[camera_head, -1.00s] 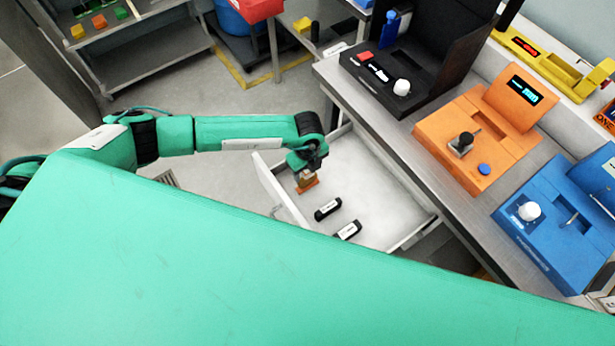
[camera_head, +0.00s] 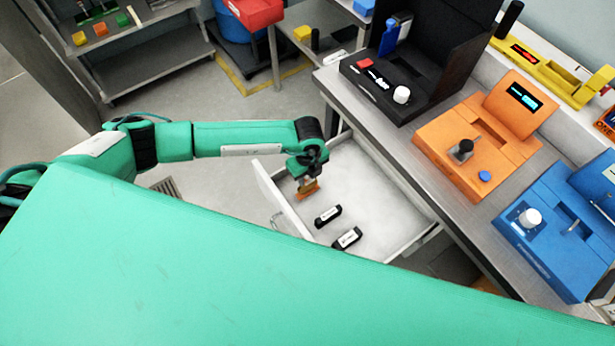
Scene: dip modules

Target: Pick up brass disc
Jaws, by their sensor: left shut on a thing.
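My left gripper (camera_head: 307,184) is inside the open white drawer (camera_head: 265,183), near its left side. It is shut on a small orange-brown thing, which looks like the brass disc (camera_head: 306,193); it is small and partly hidden by the fingers. I cannot tell whether it touches the drawer floor. Two black modules with white labels, a farther one (camera_head: 328,216) and a nearer one (camera_head: 347,238), lie in the drawer just below the gripper in the picture. My right gripper is not in view.
The steel bench (camera_head: 385,137) is right of the drawer. It carries a black device (camera_head: 375,90), an orange device (camera_head: 470,160) and a blue device (camera_head: 548,250). The drawer's right part is clear. My green body covers the lower view.

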